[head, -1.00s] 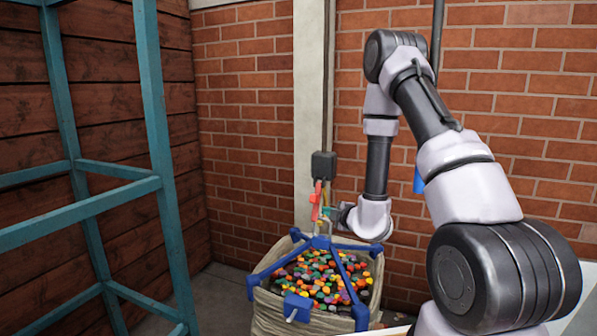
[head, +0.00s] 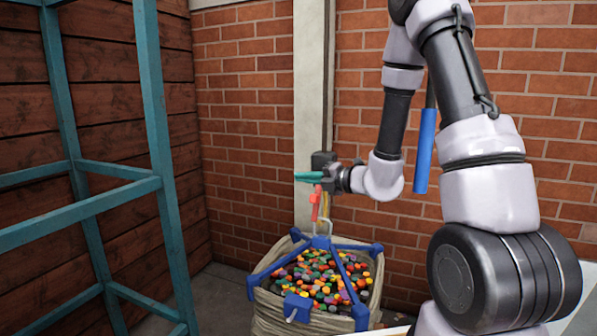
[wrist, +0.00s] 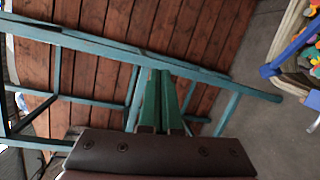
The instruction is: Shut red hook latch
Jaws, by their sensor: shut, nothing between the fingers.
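The fingers are together and hold nothing. They also show closed in the wrist view (wrist: 163,85), where the latch does not show.
The bag (head: 268,312) holds many coloured pieces and has a blue frame (head: 268,272) across its top. A teal metal frame (head: 160,130) stands at left. A blue cylinder (head: 425,150) hangs behind my arm. Floor between frame and bag is clear.

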